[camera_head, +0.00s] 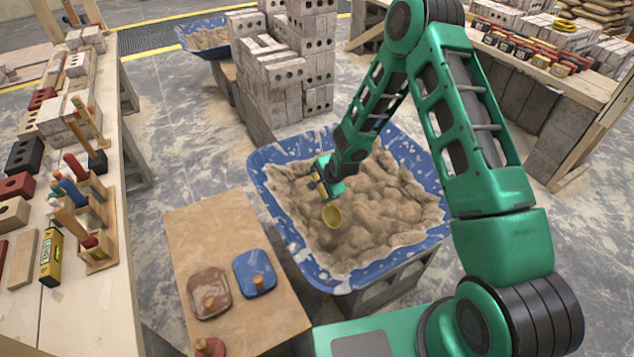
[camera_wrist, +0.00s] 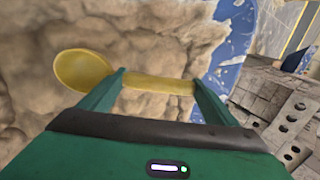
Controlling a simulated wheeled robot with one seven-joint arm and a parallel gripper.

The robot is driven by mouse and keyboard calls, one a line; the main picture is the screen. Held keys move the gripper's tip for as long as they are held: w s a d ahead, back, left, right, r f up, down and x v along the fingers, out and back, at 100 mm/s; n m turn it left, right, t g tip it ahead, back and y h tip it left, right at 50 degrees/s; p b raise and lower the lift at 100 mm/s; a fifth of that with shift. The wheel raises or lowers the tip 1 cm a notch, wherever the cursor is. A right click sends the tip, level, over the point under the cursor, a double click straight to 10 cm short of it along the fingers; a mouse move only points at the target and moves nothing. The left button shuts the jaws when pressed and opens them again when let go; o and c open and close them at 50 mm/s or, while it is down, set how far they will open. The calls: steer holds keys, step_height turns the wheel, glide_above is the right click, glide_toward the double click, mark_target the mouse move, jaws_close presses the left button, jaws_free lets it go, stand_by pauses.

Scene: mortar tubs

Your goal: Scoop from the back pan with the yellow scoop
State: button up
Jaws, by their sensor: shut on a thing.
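My gripper (camera_head: 322,178) is shut on the handle of the yellow scoop (camera_head: 332,215) above the large near blue tub (camera_head: 262,158). In the wrist view the scoop's round bowl (camera_wrist: 84,70) sticks out to the left of my fingers (camera_wrist: 157,83). The bowl shows bare yellow, with no mortar seen in it. Brown lumpy mortar (camera_head: 385,205) fills the near tub below. I cannot tell whether the bowl touches it. A smaller blue tub (camera_head: 183,33) with mortar stands farther back, at the upper left.
Stacked grey bricks (camera_head: 285,80) stand just behind the near tub. A board (camera_head: 235,215) with a brown float (camera_head: 209,292) and a blue float (camera_head: 255,272) lies left of it. A bench (camera_head: 85,310) with tools runs along the left; another (camera_head: 575,85) stands at right.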

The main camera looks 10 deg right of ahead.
mark_target(332, 216)
steer(key=shift+s+f, duration=0.1)
steer(key=shift+f, duration=1.4)
steer(key=shift+g+h, duration=0.3)
steer(key=shift+g, duration=0.4)
steer(key=shift+s+d+f, duration=0.45)
steer(key=shift+s+f, duration=0.55)
steer(key=shift+s, duration=0.3)
steer(key=shift+s+d+f, duration=0.45)
steer(key=shift+s+f, duration=0.5)
steer(key=shift+s, duration=0.4)
steer(key=shift+s+d+f, duration=0.45)
steer(key=shift+s+f, duration=0.55)
steer(key=shift+s, duration=0.3)
steer(key=shift+w+r+g, duration=0.1)
steer(key=shift+g, duration=0.2)
steer(key=g, duration=0.2)
steer(key=r+g+h, duration=0.1)
steer(key=shift+s+r+g, duration=0.1)
steer(key=shift+s+g, duration=0.25)
steer(key=shift+g, duration=0.05)
step_height(332, 216, up, 11)
steer(key=w+g, duration=0.1)
steer(key=shift+h, duration=0.3)
steer(key=shift+a, duration=0.1)
